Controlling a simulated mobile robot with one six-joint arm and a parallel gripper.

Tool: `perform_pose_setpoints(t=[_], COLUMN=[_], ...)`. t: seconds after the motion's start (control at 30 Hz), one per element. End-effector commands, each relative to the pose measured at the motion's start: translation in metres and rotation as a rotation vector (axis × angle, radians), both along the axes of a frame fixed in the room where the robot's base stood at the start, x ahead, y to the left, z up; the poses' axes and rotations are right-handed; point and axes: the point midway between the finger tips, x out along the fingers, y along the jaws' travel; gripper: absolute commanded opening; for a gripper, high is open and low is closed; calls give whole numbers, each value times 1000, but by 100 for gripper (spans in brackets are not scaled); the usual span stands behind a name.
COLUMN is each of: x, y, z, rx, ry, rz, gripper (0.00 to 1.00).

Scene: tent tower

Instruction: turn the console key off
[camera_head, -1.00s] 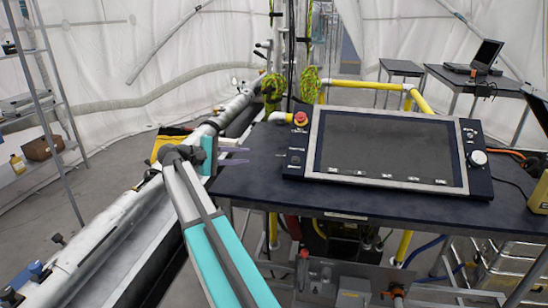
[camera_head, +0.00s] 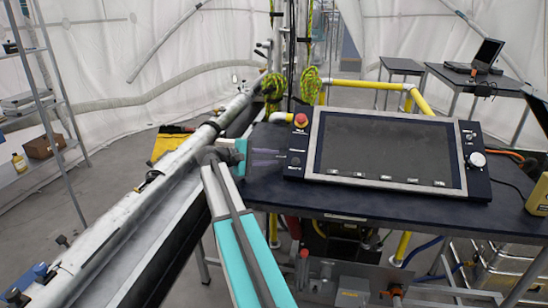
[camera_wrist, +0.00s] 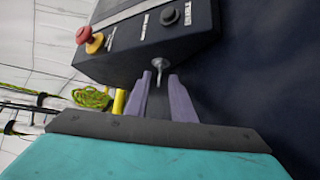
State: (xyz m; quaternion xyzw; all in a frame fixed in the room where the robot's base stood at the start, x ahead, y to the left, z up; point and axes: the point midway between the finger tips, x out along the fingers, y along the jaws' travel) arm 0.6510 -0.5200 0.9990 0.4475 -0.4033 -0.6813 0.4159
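The console (camera_head: 388,150) stands on the dark table with its large dark screen facing up. A small silver key (camera_wrist: 158,68) sticks out of the console's side face in the wrist view. I cannot make the key out in the head view. My gripper (camera_wrist: 160,80) is open, its two purple fingers apart and nothing held. The key lies just beyond the fingertips, in line with the gap. In the head view my gripper (camera_head: 266,160) is at the console's left side, over the table.
A red stop button (camera_head: 300,120) and a black knob (camera_wrist: 168,17) sit on the console's left panel. The dark table (camera_head: 370,205) has bare room before the console. A long white pipe (camera_head: 120,205) runs along the left. A yellow box (camera_head: 536,196) stands at the right.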

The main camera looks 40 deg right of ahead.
Motion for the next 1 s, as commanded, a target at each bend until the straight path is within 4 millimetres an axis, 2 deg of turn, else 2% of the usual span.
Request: perform_pose_setpoints(t=[0.2, 0.53, 0.67, 0.83, 1.0], x=[-4, -5, -5, -7, -6], y=[-14, -16, -16, -11, -17], z=[-4, -5, -5, -5, -5], rx=[0, 0, 0, 0, 7], ry=[0, 0, 0, 0, 3], rz=[0, 0, -1, -2, -4], gripper=[22, 22, 0, 0, 0])
